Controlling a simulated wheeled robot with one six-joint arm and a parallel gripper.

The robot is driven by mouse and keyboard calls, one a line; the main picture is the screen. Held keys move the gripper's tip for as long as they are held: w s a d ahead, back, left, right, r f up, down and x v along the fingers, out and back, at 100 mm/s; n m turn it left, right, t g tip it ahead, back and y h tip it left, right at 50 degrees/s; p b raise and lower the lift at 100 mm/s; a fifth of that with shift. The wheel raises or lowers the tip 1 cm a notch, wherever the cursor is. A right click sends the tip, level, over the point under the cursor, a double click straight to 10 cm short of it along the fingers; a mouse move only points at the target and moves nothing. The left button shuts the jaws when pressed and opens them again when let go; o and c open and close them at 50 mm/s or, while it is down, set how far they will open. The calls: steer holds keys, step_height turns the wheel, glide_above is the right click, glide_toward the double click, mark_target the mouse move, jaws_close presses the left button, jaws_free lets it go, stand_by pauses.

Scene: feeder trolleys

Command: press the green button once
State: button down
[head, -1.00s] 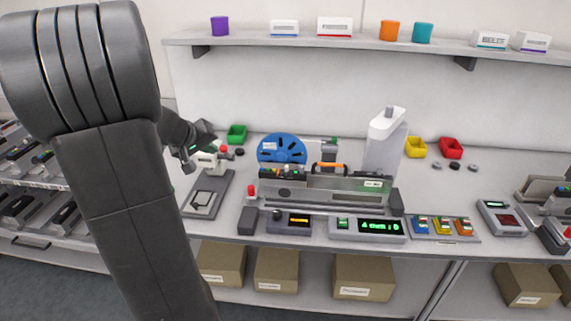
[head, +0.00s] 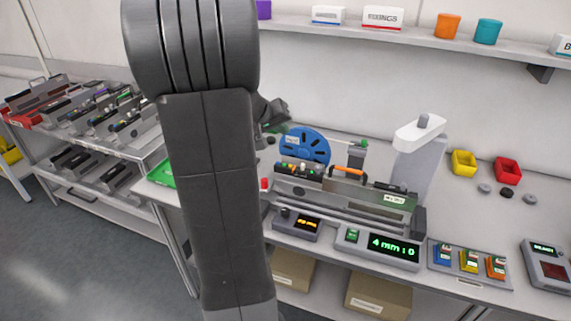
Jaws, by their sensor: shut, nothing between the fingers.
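The green button (head: 353,236) sits at the left end of a grey control box (head: 346,248) on the bench. A display (head: 394,247) on the same box reads "4 mm : 0" in green. My gripper (head: 277,114) is dark and shut. It shows only in part, just right of my arm, at the back of the bench near the blue reel. It is up and left of the green button and apart from it. My own arm covers part of the bench to the left.
A feeder (head: 340,195) with a blue reel (head: 304,146) stands behind the box. A loaded trolley (head: 98,135) stands at left.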

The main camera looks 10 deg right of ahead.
steer(key=b, duration=0.5)
glide_above(282, 167)
step_height(282, 167, down, 8)
steer(key=shift+r, duration=0.25)
steer(key=shift+f+b, duration=0.7)
steer(key=shift+b, duration=0.4)
steer(key=shift+s+f, duration=0.1)
steer(key=shift+f, duration=0.05)
stand_by(0.7)
steer(key=shift+f+b, duration=0.25)
steer(key=shift+b, duration=0.5)
steer(key=shift+f+b, duration=0.3)
steer(key=shift+b, duration=0.1)
stand_by(0.4)
steer(key=shift+r+p, duration=0.3)
steer(key=shift+r, duration=0.45)
